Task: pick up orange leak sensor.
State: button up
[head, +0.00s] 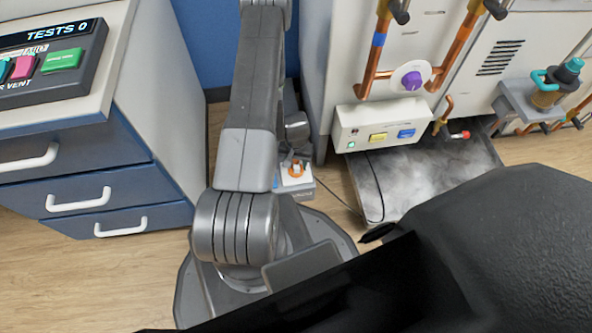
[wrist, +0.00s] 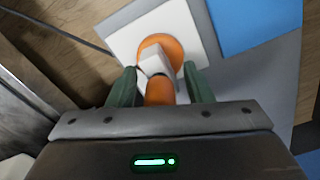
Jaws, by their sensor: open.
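The orange leak sensor (wrist: 160,90) sits on a white square pad (wrist: 125,42) in the wrist view. It has a round orange base and a pale block on it. My gripper (wrist: 159,69) is open, with one green finger on each side of the sensor's upright part. I cannot tell whether either finger touches it. In the head view the sensor (head: 295,171) is a small orange ring on a white-topped grey box on the floor, partly hidden by my arm.
A grey tray (head: 432,178) with a dark cable along it lies on the floor to the right. Above it is a white cabinet (head: 335,70) with copper pipes and a control box (head: 380,124). A blue drawer unit (head: 75,185) stands at the left. Wood floor shows between.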

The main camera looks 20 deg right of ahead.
jog(key=c, duration=1)
grip_shut()
jog(key=shift+r, duration=0.2)
